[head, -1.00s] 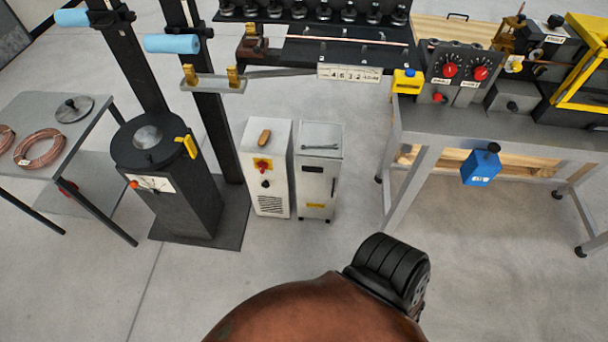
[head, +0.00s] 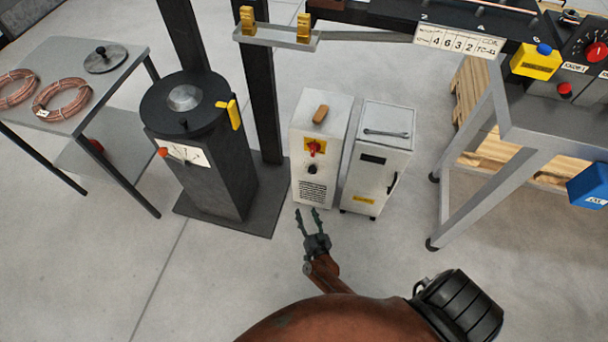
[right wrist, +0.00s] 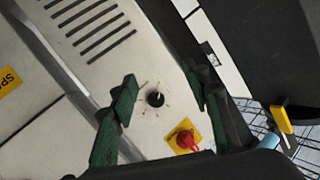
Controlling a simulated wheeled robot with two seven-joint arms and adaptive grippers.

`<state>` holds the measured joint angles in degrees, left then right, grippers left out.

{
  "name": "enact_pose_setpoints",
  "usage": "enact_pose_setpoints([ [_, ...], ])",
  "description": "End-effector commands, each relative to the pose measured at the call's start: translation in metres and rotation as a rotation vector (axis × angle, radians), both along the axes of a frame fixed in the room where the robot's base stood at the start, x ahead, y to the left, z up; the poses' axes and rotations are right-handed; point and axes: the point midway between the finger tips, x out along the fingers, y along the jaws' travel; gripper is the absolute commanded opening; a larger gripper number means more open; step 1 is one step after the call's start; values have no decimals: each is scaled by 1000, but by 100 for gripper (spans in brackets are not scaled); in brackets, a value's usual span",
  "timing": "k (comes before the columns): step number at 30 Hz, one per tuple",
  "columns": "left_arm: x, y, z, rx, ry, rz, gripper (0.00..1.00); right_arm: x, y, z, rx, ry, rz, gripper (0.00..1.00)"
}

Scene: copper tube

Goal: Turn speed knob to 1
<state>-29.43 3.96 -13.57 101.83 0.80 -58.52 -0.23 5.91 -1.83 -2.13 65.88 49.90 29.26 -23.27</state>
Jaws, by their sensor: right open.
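A small black knob (head: 312,169) sits on the front of a white cabinet (head: 319,124), below a red switch on a yellow plate (head: 313,147). In the right wrist view the knob (right wrist: 155,99) has tick marks around it; its setting is too small to read. My right gripper (head: 307,213) is open and empty, in front of and below the cabinet in the head view. In the wrist view its green fingers (right wrist: 160,84) appear on either side of the knob, with no visible contact. My left gripper is not in view.
A second white cabinet (head: 379,150) with a wrench on top stands close to the right. A black drum stand (head: 205,165) is to the left. A workbench (head: 530,115) with a red-knob dial panel stands at the right. The floor in front is clear.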

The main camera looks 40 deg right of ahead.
Motion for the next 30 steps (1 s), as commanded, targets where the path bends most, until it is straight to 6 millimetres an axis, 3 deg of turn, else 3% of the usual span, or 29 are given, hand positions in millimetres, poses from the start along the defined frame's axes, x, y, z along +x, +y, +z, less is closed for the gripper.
enact_pose_setpoints([
  [1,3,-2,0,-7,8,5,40,21,-7,0,27,-74,-77,44],
  [3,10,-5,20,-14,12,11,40,43,-19,19,67,-169,-189,44],
  [6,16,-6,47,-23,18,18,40,62,-35,38,127,-270,-335,44],
  [12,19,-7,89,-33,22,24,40,75,-51,54,223,-361,-525,44],
  [15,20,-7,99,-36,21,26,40,78,-54,58,245,-375,-565,44],
  [20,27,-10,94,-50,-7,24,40,87,-64,60,253,-382,-577,44],
  [30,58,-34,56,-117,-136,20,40,119,-101,58,251,-379,-572,44],
])
